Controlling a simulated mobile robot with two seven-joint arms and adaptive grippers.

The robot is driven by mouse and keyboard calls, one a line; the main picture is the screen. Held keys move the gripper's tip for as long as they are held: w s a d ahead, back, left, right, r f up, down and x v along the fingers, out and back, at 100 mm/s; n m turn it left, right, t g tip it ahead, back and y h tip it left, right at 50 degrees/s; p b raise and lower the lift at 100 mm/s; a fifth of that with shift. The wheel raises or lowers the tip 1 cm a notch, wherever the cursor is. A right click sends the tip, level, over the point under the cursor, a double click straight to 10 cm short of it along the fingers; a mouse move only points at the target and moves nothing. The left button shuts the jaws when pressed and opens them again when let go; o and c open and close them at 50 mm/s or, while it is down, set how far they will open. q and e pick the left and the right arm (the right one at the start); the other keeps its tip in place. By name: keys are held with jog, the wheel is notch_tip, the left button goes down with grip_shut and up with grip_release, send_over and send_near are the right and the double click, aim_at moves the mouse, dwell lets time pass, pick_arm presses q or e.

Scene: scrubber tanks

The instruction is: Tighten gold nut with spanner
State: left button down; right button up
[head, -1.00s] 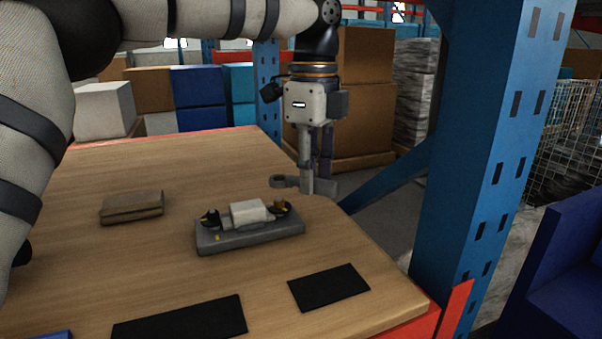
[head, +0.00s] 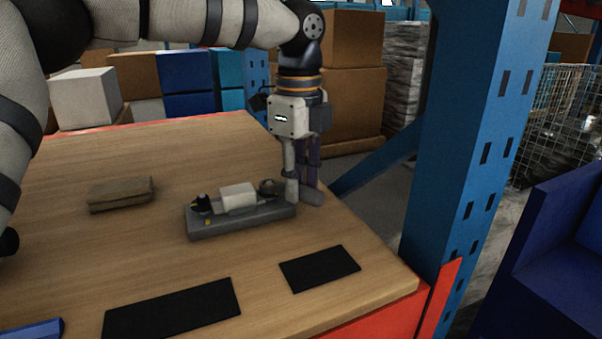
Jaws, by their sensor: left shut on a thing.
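My left gripper (head: 300,192) points down at the right end of the grey fixture. It is shut on the grey spanner (head: 312,198), whose handle sticks out to the right of the fingers. The spanner's head (head: 267,186) is at the right end of the fixture, over or around the place of the gold nut. The nut is not clearly visible there, and I cannot tell whether the head is seated on it. The fixture base (head: 240,224) lies on the table, with a white block (head: 238,196) in its middle and a dark post (head: 201,204) at its left. My right gripper is not in view.
A brown folded item (head: 121,194) lies left of the fixture on the wooden table (head: 70,260). Two black mats (head: 172,309) lie in front, with a blue item (head: 32,329) at lower left. A blue rack post (head: 470,150) stands right of the table.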

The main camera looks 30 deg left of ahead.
pick_arm(q)
jog(key=s+m, duration=0.1)
jog(key=m, duration=0.2)
jog(key=shift+s+a, duration=0.2)
jog(key=shift+s, duration=0.2)
jog(key=m, duration=0.1)
jog(key=s+a+m, duration=0.1)
jog(key=m, duration=0.1)
jog(key=shift+s, duration=0.2)
jog(key=m, duration=0.1)
jog(key=s+a+m, duration=0.1)
jog(key=m, duration=0.2)
jog(key=shift+s+a, duration=0.15)
jog(key=shift+a, duration=0.1)
jog(key=shift+s+a+m, duration=0.15)
jog(key=shift+a+m, duration=0.15)
jog(key=shift+m, duration=0.45)
jog(key=shift+s+a+m, duration=0.15)
jog(key=shift+a+m, duration=0.15)
jog(key=shift+m, duration=0.45)
jog(key=shift+w+d+n, duration=0.15)
jog(key=shift+d+n, duration=0.25)
jog(key=shift+n, duration=0.4)
